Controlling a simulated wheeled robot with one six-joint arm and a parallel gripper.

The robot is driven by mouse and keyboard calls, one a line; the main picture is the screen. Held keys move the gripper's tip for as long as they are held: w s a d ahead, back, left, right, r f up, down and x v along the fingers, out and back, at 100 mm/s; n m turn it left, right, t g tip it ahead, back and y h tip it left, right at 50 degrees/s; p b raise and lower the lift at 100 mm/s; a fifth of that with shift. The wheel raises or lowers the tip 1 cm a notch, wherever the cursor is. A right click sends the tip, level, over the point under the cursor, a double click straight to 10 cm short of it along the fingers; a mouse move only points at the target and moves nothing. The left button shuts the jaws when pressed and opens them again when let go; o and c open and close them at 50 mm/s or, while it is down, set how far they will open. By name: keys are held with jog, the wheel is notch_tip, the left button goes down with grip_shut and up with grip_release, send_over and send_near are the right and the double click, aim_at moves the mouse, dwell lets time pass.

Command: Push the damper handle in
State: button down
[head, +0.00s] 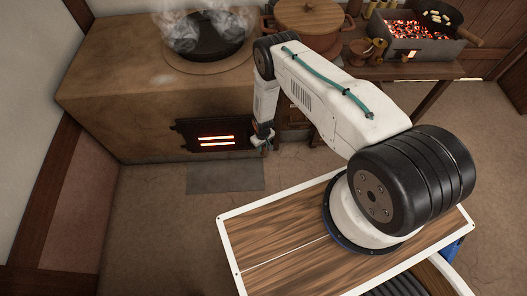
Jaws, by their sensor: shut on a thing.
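The clay stove (105,100) stands at the left, with a dark firebox door (217,135) in its front; fire glows through the door's slots. My gripper (262,142) is at the stove front, just right of that door, pointing down and small in the picture. It is shut on what appears to be the damper handle, which is mostly hidden by the gripper and my wrist. How far the handle stands out from the stove cannot be told.
A steaming black pot (208,38) sits on the stove top. A lidded wooden-brown pot (308,18) stands right of it. A brazier of glowing coals (415,32) stands on the side table at the back right. A grey plate (225,178) lies on the floor before the door.

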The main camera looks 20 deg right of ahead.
jog(key=shift+w+a, duration=0.2)
jog(key=c, duration=1.3)
grip_release()
jog(key=shift+a, duration=0.15)
jog(key=shift+o, duration=0.2)
jog(key=shift+d, duration=0.3)
jog(key=shift+r, duration=0.25)
notch_tip(320, 180, up, 7)
jog(key=shift+r, duration=0.2)
